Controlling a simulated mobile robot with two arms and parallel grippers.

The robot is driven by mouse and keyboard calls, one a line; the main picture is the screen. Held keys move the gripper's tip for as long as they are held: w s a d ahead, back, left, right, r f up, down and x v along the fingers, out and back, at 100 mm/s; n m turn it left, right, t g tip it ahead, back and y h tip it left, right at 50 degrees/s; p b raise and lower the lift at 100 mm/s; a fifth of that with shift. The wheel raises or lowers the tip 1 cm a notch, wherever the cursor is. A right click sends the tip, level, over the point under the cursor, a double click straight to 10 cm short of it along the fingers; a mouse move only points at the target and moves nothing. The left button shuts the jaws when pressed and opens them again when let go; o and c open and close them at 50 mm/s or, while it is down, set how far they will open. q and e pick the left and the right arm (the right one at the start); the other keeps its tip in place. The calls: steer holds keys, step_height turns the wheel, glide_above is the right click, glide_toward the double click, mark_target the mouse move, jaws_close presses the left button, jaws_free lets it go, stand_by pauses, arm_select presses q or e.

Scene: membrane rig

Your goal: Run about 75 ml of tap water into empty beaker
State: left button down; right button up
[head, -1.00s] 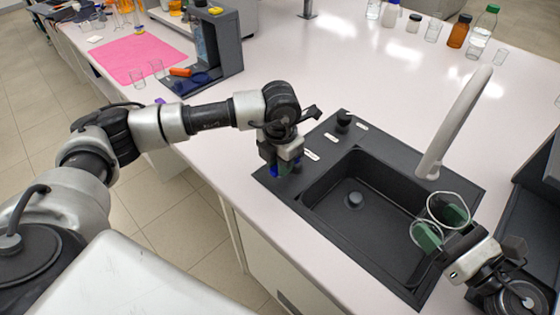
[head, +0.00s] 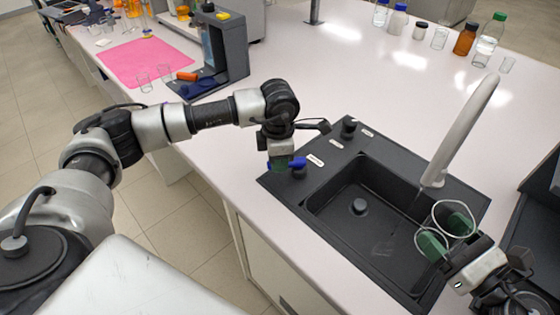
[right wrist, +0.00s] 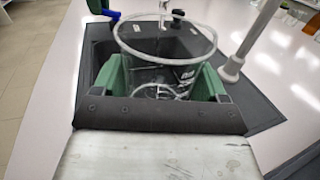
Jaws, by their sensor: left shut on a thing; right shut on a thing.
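The glass beaker (head: 432,228) is in my right gripper (head: 447,232), whose green fingers press on its sides. It is tilted over the right part of the sink, beside the spout tip of the white tap (head: 455,135). The right wrist view shows the beaker's open rim (right wrist: 165,40); I cannot tell the water level inside. My left gripper (head: 280,163) is shut on the blue tap handle (head: 298,163) at the sink's left edge. A faint pale streak runs below the spout toward the basin, seemingly left of the beaker; I cannot tell whether any enters it.
Several bottles and glasses stand at the back right. A pink mat (head: 145,60) and a dark stand (head: 222,50) are at left. The middle counter is clear.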

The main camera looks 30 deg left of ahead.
arm_select(q)
steer(key=shift+w+a+r+m, duration=0.15)
steer(key=shift+w+m, duration=0.2)
steer(key=shift+m, duration=0.35)
steer(key=c, duration=0.9)
jaws_free()
step_height(320, 180, up, 12)
steer(key=shift+f, duration=0.1)
